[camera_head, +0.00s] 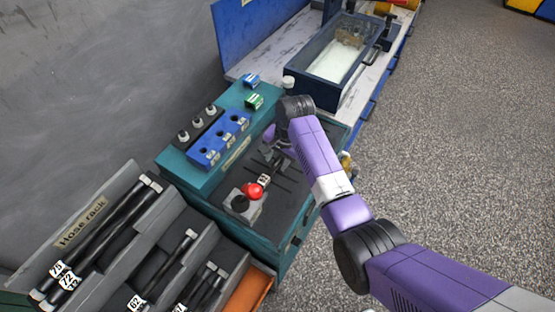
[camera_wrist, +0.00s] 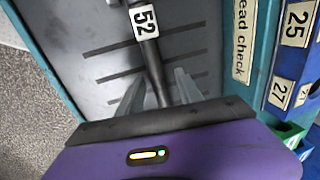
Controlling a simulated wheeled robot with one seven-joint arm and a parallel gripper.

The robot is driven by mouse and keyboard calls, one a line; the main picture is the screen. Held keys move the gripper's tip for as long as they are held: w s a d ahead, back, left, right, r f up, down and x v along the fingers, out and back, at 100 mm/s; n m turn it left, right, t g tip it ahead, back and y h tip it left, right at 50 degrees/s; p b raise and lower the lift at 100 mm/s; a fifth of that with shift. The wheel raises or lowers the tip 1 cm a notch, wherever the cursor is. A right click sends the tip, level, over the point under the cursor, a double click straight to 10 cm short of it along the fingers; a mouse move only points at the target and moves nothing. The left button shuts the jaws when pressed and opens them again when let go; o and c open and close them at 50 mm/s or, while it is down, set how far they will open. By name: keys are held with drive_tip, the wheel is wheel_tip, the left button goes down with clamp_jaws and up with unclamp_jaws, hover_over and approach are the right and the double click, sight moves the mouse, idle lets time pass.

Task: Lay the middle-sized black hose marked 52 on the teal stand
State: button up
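The black hose marked 52 (camera_wrist: 151,55) shows in the wrist view over the grey, striped top of the teal stand (camera_wrist: 55,62). Its white 52 label (camera_head: 263,179) also shows in the head view, beside a red knob. The stand (camera_head: 305,217) has a teal body and a dark top with slots. My gripper (camera_wrist: 160,80) is low over this top, its fingers on either side of the hose with a visible gap on the right, so it looks open. Whether the hose rests fully on the top is hard to tell. My wrist covers its near end.
A red-knobbed grey block (camera_head: 243,203) stands close to the hose. A blue block with holes (camera_head: 220,140) sits on the teal ledge behind. The hose rack (camera_head: 85,222) with several hoses is at lower left. A blue-framed tank (camera_head: 330,68) is beyond.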

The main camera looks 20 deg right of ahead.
drive_tip(key=shift+s+f, duration=0.1)
drive_tip(key=shift+s, duration=0.1)
drive_tip(key=w+a+v, duration=0.1)
drive_tip(key=v, duration=0.6)
drive_tip(key=shift+s+d+r, duration=0.35)
drive_tip(key=shift+d+r, duration=0.2)
drive_tip(key=w+d+r+n+t+h, duration=0.1)
drive_tip(key=w+d+r+n+t, duration=0.1)
drive_tip(key=w+r+n+t, duration=0.45)
drive_tip(key=s+a+r+n+t+b, duration=0.1)
drive_tip(key=s+r+n+t, duration=0.1)
drive_tip(key=s, duration=2.2)
drive_tip(key=s+a+r+n+t+b, duration=0.1)
drive_tip(key=s+t, duration=0.3)
drive_tip(key=s, duration=2)
drive_tip(key=shift+s+a+r+n+b, duration=0.3)
drive_tip(key=shift+a+r+n+b, duration=0.15)
drive_tip(key=shift+r+n, duration=0.2)
